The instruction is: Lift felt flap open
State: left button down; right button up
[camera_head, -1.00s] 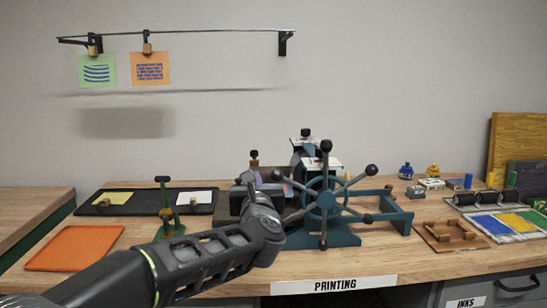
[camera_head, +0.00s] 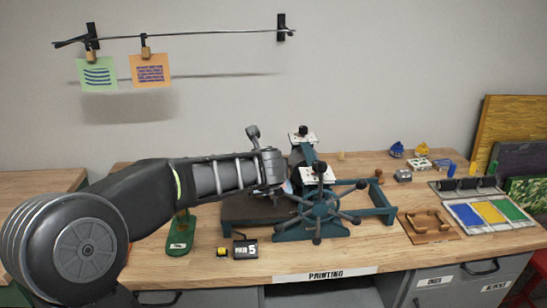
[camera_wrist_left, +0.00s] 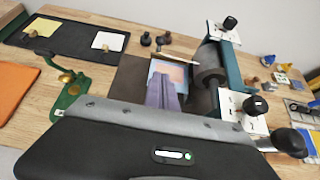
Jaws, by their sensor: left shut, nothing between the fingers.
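The teal etching press with its spoked wheel (camera_head: 318,207) stands on the wooden bench. Its flat dark brown bed (camera_head: 245,210) reaches out to the left; the bed also shows in the left wrist view (camera_wrist_left: 130,78). I cannot clearly tell a separate felt flap from the bed; the roller (camera_wrist_left: 210,77) is beside it. My left gripper (camera_head: 284,187) is over the bed near the roller, partly hidden by its own wrist. In the left wrist view its purple-grey fingers (camera_wrist_left: 163,84) are shut and empty, in front of a pale blue and orange sheet (camera_wrist_left: 172,73). My right gripper is out of view.
A green-based stand (camera_head: 181,232) and a small black counter (camera_head: 245,249) are left of and in front of the press. A black tray (camera_wrist_left: 75,45) and orange sheet (camera_wrist_left: 15,88) lie farther left. Inks (camera_head: 486,212) and a brown wooden jig (camera_head: 428,225) are at right.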

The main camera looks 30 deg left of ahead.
pick_arm(q)
jog(key=p+x, duration=0.1)
jog(key=x, duration=0.9)
jog(key=shift+s+a, duration=0.1)
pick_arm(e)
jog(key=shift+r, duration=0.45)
pick_arm(q)
jog(key=shift+r, duration=0.15)
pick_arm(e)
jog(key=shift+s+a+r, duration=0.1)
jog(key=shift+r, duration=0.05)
